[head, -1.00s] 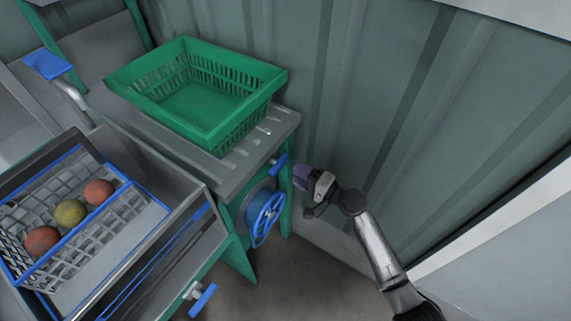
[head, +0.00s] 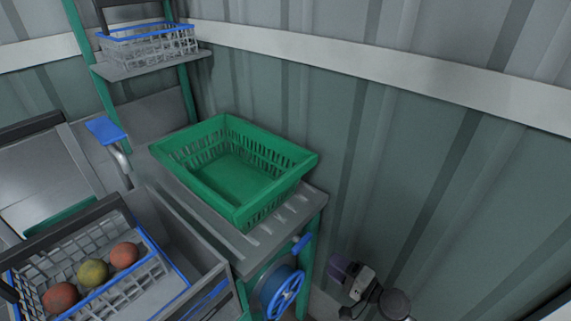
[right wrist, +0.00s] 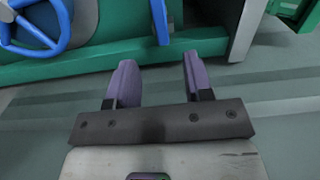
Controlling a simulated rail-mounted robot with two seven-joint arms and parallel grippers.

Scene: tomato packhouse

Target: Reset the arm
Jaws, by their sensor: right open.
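My right gripper (head: 345,272) is low at the right of the stand in the head view, beside the corrugated wall. In the right wrist view its two purple fingers (right wrist: 156,80) are spread apart with nothing between them. They point toward the green frame (right wrist: 120,60) of the stand, with the blue handwheel (right wrist: 35,25) at upper left. Most of the right arm is cut off by the bottom edge of the head view. My left gripper is not in view.
An empty green crate (head: 232,217) sits on the grey slatted stand (head: 315,205). A wire basket (head: 100,299) at lower left holds two reddish tomatoes and one yellowish one. Another wire basket (head: 150,45) sits on a shelf at the back. The wall (head: 420,170) stands close on the right.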

